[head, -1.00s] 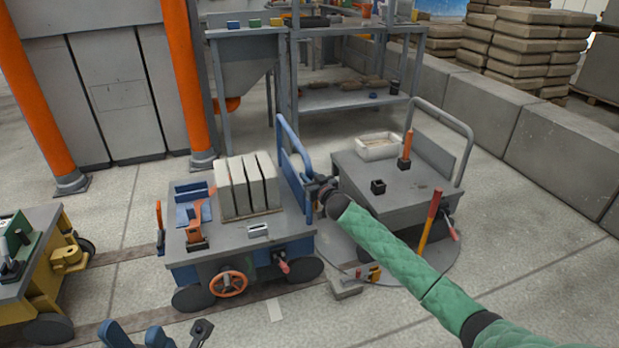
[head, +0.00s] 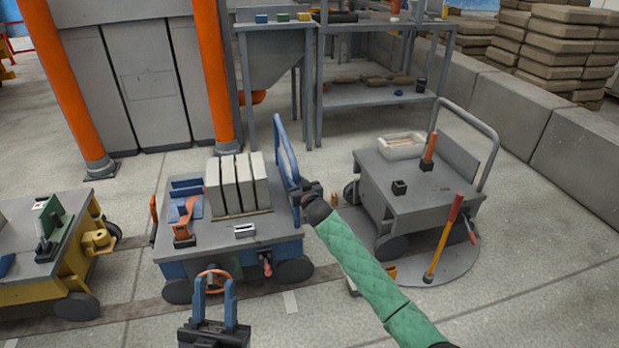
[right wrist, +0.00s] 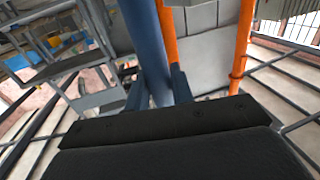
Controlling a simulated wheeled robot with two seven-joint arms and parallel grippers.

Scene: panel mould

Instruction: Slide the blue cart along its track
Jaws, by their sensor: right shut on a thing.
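The blue cart (head: 215,272) stands on the floor track at centre left, with a grey deck and an upright blue push handle (head: 284,160) at its right end. My right gripper (head: 303,192) is shut on this handle. In the right wrist view the blue handle bar (right wrist: 150,55) runs between the fingers (right wrist: 158,88). My left gripper (head: 214,298) is at the bottom of the head view, in front of the cart's orange handwheel (head: 213,274). Its two blue fingers are apart with nothing between them.
Upright grey slabs (head: 238,184) stand on the blue cart. A yellow cart (head: 45,290) is close at its left. A grey cart (head: 440,195) stands on a round plate at the right, beside an orange-and-yellow lever (head: 443,240). Orange posts (head: 213,75) rise behind.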

